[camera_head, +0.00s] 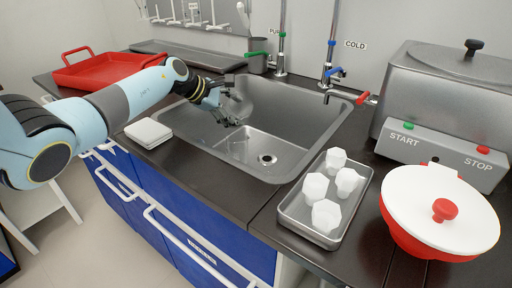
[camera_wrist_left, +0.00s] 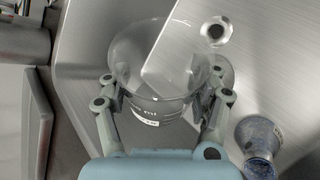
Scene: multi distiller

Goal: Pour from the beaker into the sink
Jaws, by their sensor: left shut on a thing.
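My left gripper (camera_wrist_left: 165,105) is shut on a clear glass beaker (camera_wrist_left: 150,75), with one finger on each side of it in the left wrist view. The beaker has a white label, and I cannot make out any contents. In the head view my left gripper (camera_head: 229,105) is over the left part of the steel sink (camera_head: 295,165); the beaker can hardly be made out there. The sink's drain (camera_head: 267,159) is to the right of and below the gripper in that view. The drain (camera_wrist_left: 215,30) also shows beyond the beaker in the left wrist view. My right gripper is not in view.
Taps with green and blue handles (camera_head: 335,72) stand behind the sink. A steel tray (camera_head: 293,208) with several white pieces, a red bowl with white lid (camera_head: 425,205) and a steel machine (camera_head: 440,100) are at right. A red tray (camera_head: 95,72) and white pad (camera_head: 148,132) are at left.

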